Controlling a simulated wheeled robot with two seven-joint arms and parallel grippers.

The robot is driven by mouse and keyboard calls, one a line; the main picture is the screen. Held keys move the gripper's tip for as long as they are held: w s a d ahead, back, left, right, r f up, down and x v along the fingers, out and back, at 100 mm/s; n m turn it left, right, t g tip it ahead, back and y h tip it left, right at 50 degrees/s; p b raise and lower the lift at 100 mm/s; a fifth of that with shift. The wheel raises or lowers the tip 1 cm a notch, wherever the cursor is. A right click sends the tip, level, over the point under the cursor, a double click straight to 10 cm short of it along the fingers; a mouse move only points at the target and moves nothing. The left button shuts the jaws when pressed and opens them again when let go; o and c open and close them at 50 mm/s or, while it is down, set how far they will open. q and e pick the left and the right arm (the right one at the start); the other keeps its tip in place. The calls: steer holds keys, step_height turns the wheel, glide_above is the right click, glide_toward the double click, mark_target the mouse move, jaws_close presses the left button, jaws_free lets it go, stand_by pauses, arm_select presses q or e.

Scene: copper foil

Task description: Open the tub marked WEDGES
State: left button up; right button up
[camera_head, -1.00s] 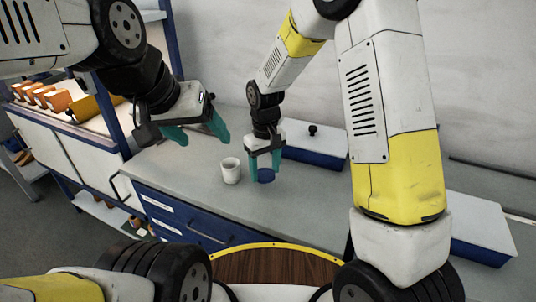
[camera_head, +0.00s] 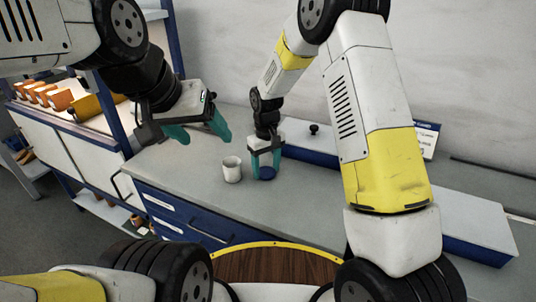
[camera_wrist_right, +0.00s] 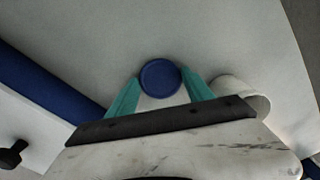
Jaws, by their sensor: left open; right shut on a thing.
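A white tub (camera_head: 231,171) stands upright on the grey counter with its top uncovered. It also shows in the right wrist view (camera_wrist_right: 246,94), partly behind my right gripper. I cannot read any marking on it. A round blue lid (camera_head: 267,174) is between the green fingertips of my right gripper (camera_head: 265,172), just right of the tub. In the right wrist view the lid (camera_wrist_right: 160,78) lies flat between the fingers. It is at or very near the counter top; I cannot tell whether it touches. My left gripper (camera_head: 200,132) is open and empty, above and left of the tub.
A blue box with a pale lid and black knob (camera_head: 314,130) stands behind my right gripper. Another pale-topped blue box (camera_head: 475,220) is at the right. Shelving with orange bins (camera_head: 60,98) is at the left. The counter (camera_head: 190,180) left of the tub is clear.

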mark_target(266, 172)
steer(key=o, duration=1.5)
steer(key=shift+f, duration=0.1)
steer(key=shift+o, duration=0.2)
steer(key=s+d+r+m+t+y, duration=0.1)
steer(key=s+d+r, duration=0.15)
steer(key=r, duration=0.75)
steer(key=s+d+r, duration=0.1)
steer(key=d+r, duration=0.2)
steer(key=r, duration=0.7)
steer(key=s+d+r+m+t, duration=0.2)
steer(key=s+d+r, duration=0.2)
steer(key=s, duration=0.6)
steer(key=s+d+r+m+t+y, duration=0.1)
steer(key=s+d+r+m+t, duration=0.2)
steer(key=s+d, duration=0.5)
steer(key=shift+s+r, duration=0.45)
steer(key=shift+s, duration=0.75)
